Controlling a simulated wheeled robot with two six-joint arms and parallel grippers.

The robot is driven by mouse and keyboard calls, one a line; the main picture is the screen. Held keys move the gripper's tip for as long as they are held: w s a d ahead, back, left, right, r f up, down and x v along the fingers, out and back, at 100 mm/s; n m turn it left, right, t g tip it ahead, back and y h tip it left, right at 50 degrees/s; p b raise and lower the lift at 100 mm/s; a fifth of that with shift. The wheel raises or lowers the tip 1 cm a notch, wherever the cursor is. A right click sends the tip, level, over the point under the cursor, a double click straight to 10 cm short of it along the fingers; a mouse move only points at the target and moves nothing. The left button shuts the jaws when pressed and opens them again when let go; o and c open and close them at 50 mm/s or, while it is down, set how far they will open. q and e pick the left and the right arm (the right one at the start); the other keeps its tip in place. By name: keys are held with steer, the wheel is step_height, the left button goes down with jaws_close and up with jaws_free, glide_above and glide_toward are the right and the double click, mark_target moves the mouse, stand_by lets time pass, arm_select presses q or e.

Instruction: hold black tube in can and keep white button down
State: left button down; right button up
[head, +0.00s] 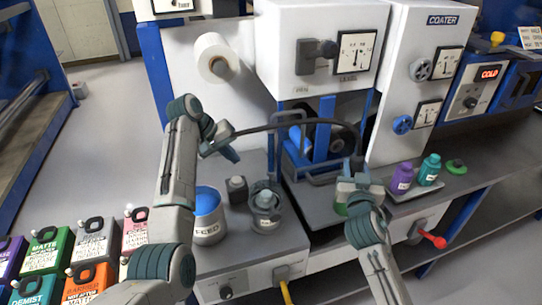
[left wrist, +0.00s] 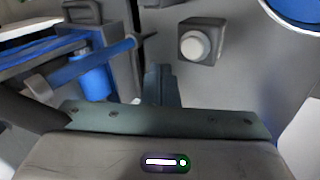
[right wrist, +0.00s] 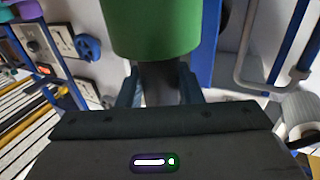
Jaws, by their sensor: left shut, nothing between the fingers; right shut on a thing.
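The black tube (head: 290,124) arcs across the head view from near my left gripper toward my right gripper; its ends are unclear. The FEED can (head: 208,232), blue inside, stands open on the counter, with no tube visibly in it. The white button (left wrist: 195,45) is on a dark box beside the can; the box shows in the head view (head: 237,190). My left gripper (head: 231,154) is shut and empty, above and apart from the box. My right gripper (head: 352,168) is shut on the dark grey stem (right wrist: 160,80) of a green round thing (right wrist: 150,28).
A round grey fixture (head: 266,200) stands right of the button box. A blue-framed roller unit (head: 322,140) is behind. Purple (head: 402,178) and teal (head: 429,169) bottles stand on a tray at the right. Several labelled jugs (head: 92,240) are at the lower left.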

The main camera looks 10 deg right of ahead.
steer(key=o, duration=1.1)
arm_select(q)
steer(key=v, duration=0.7)
steer(key=shift+a+r, duration=0.2)
steer(key=shift+r, duration=0.05)
steer(key=shift+f, duration=0.1)
arm_select(e)
steer(key=shift+s, duration=0.1)
steer(key=shift+s+a+f, duration=0.15)
steer(key=shift+s, duration=0.1)
arm_select(q)
step_height(320, 180, down, 3)
steer(key=b, duration=0.3)
steer(key=shift+s, duration=0.1)
arm_select(e)
steer(key=v, duration=1)
steer(key=shift+s, duration=0.15)
